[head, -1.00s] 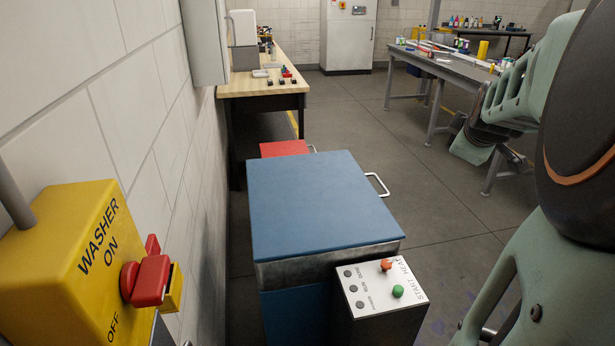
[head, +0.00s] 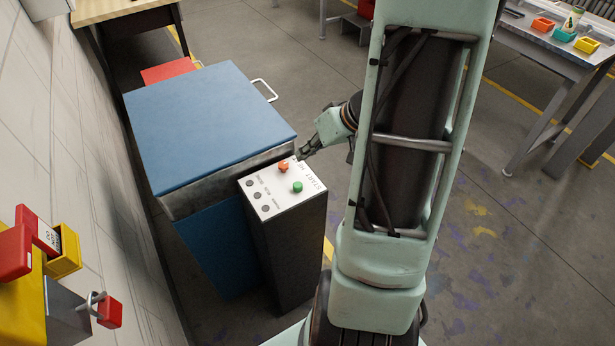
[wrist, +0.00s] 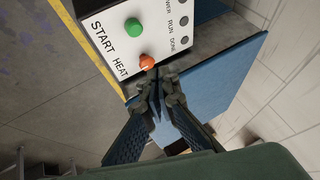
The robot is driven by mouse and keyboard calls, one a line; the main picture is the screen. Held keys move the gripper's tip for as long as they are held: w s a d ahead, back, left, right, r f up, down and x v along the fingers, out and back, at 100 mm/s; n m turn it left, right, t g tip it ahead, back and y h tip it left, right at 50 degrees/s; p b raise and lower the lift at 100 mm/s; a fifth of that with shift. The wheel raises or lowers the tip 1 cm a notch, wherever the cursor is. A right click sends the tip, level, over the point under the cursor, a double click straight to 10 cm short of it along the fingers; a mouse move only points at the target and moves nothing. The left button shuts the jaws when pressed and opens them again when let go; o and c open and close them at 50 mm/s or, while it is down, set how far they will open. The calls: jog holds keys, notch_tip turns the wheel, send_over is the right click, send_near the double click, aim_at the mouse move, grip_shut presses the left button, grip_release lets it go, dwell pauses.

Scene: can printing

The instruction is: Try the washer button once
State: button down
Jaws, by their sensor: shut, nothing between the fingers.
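The blue washer (head: 200,115) stands by the wall with its lid closed. Its dark control box (head: 285,250) has a white top panel (head: 270,204) with a green button (head: 297,187) and an orange knob (head: 284,167). In the wrist view the green button (wrist: 134,27) sits by the word START and the orange knob (wrist: 147,62) by HEAT. My gripper (head: 303,153) is shut and empty at the panel's far edge. In the wrist view my fingertips (wrist: 158,76) are close to the orange knob, nearer it than the green button; I cannot tell whether they touch it.
A yellow switch box (head: 22,310) with red parts and a red padlock (head: 109,313) is on the left wall. A white handle (head: 265,90) sticks out from the washer. A wooden bench (head: 125,10) stands behind.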

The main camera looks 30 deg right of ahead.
jog(key=shift+w+a+r+m+t+y, duration=0.3)
jog(key=shift+a+m+t+y, duration=0.3)
jog(key=shift+m+y, duration=0.15)
jog(key=b, duration=0.3)
send_over(295, 183)
jog(key=s+d, duration=0.1)
notch_tip(295, 183, down, 8)
jog(key=shift+s+r, duration=0.1)
jog(key=shift+r, duration=0.05)
jog(key=shift+f+b, duration=0.6)
jog(key=shift+b, duration=0.35)
jog(key=shift+s+f+b, duration=0.1)
jog(key=shift+f+b, duration=1.2)
jog(key=shift+b, duration=0.95)
dwell(1.1)
dwell(0.3)
jog(key=shift+r+p, duration=0.5)
jog(key=shift+r, duration=0.8)
